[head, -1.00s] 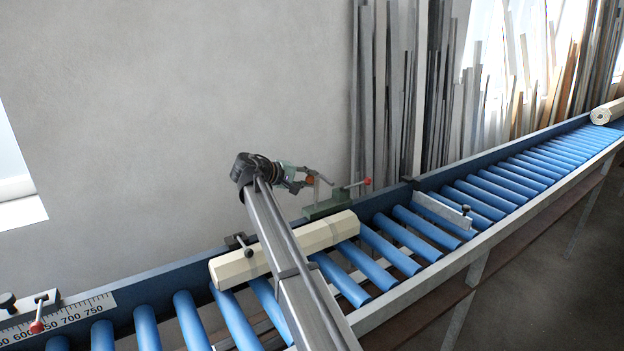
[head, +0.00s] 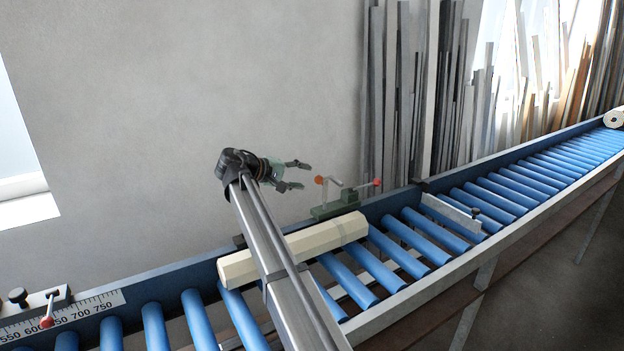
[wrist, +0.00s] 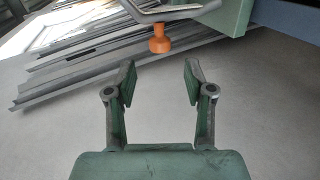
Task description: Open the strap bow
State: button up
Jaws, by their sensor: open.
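The strap bow (head: 334,182) is a thin grey bent bar with an orange knob (head: 319,180) at its left end. It stands at a green clamp block (head: 335,204) on the conveyor's back rail. In the wrist view the bow (wrist: 172,14) crosses the top, with the orange knob (wrist: 160,41) hanging below it and part of the green block (wrist: 208,17) beside it. My gripper (head: 303,176) is open and empty, a little left of the knob. In the wrist view, my fingertips (wrist: 160,80) are spread, with the knob beyond the gap between them.
A cream octagonal profile (head: 325,238) lies on the blue rollers (head: 365,270), partly behind my arm. A red knob (head: 376,182) stands right of the clamp. A metal stop plate (head: 452,213) sits further right. Long profiles (head: 400,90) lean against the wall.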

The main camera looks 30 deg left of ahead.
jog(key=shift+v, duration=2.55)
